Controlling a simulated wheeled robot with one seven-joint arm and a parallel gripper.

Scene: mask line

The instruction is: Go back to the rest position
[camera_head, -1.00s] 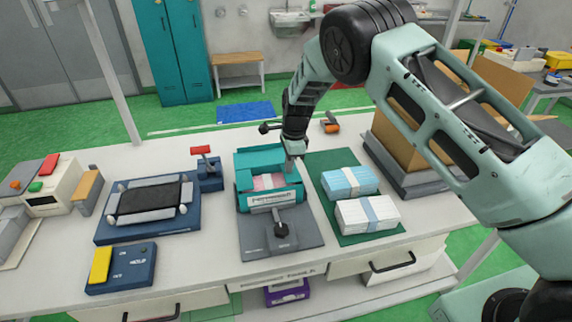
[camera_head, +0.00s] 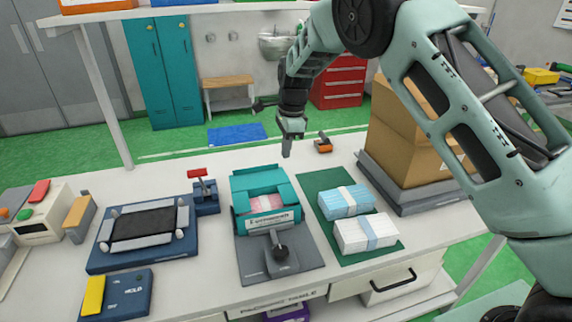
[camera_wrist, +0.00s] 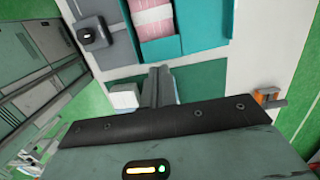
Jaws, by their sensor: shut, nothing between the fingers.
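My gripper (camera_head: 287,146) is raised above the back part of the white worktable (camera_head: 215,240), just behind the teal machine (camera_head: 262,192). Its fingers are shut and empty, pointing down. In the wrist view the shut fingers (camera_wrist: 158,85) show at the centre, with the teal machine (camera_wrist: 200,25) and the pink bundle (camera_wrist: 153,18) inside it near the top. In the head view the pink bundle (camera_head: 266,202) lies in the teal machine, apart from my gripper.
Blue-white (camera_head: 345,201) and white (camera_head: 366,233) bundles lie on a green mat (camera_head: 325,180). Cardboard boxes (camera_head: 405,140) stand at the right under my arm. A blue-framed device (camera_head: 142,228) and a blue control box (camera_head: 117,294) are at the left. A small orange-grey tool (camera_head: 323,144) lies at the back edge.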

